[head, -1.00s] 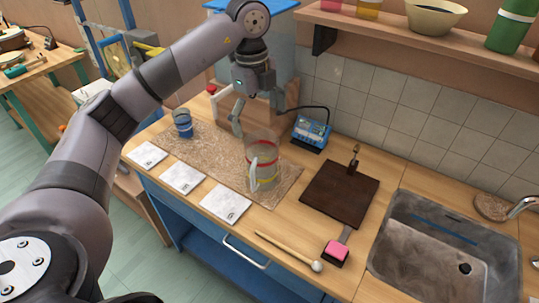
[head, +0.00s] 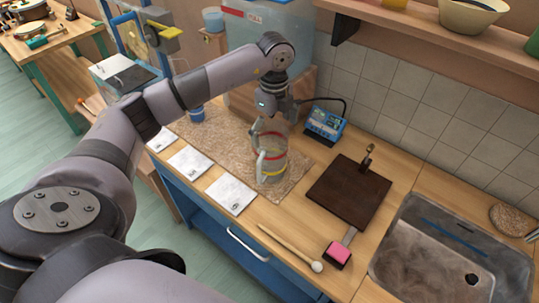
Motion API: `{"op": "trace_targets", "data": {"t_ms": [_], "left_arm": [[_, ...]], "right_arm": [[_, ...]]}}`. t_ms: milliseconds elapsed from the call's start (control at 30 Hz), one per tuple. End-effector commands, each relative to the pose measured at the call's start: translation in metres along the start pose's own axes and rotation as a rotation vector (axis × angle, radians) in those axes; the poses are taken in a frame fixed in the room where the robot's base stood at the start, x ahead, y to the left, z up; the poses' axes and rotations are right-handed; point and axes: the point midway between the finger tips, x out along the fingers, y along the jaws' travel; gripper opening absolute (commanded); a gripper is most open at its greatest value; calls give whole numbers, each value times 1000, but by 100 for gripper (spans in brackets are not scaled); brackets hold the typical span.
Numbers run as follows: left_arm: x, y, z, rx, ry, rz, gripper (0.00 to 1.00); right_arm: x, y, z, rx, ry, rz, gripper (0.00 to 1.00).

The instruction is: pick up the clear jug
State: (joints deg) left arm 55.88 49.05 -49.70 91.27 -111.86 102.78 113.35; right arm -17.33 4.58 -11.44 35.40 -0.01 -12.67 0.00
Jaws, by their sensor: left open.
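The clear jug (head: 272,163) stands upright on a tan speckled mat (head: 294,180) on the wooden counter. It has a red band near the top, a yellow band near the base and a pale handle on its front left side. My left gripper (head: 268,130) points down at the top of the jug, with its fingers apart by the rim. Whether a finger touches the jug or reaches inside it, I cannot tell. My right gripper is not in view.
A blue cup (head: 197,114) stands on the mat's far left. White cards (head: 231,194) line the front edge. A blue device (head: 325,121) stands behind right. A dark board (head: 349,190), a mallet (head: 291,248), a pink-ended tool (head: 339,253) and a sink (head: 452,250) lie to the right.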

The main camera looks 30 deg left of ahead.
Motion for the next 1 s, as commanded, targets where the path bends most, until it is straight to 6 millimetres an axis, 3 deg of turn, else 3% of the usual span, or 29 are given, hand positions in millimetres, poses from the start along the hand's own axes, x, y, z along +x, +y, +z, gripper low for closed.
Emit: {"op": "trace_targets", "data": {"t_ms": [167,367,533,767,1000], "left_arm": [[10,0,0,0,1,2,100],[37,2,4,-1,0,5,100],[56,1,3,0,1,1,100],[60,1,3,0,0,-1,100],[59,1,3,0,1,-1,85]], "right_arm": [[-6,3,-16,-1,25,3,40],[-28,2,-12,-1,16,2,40],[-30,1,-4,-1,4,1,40],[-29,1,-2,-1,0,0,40],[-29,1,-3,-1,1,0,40]]}}
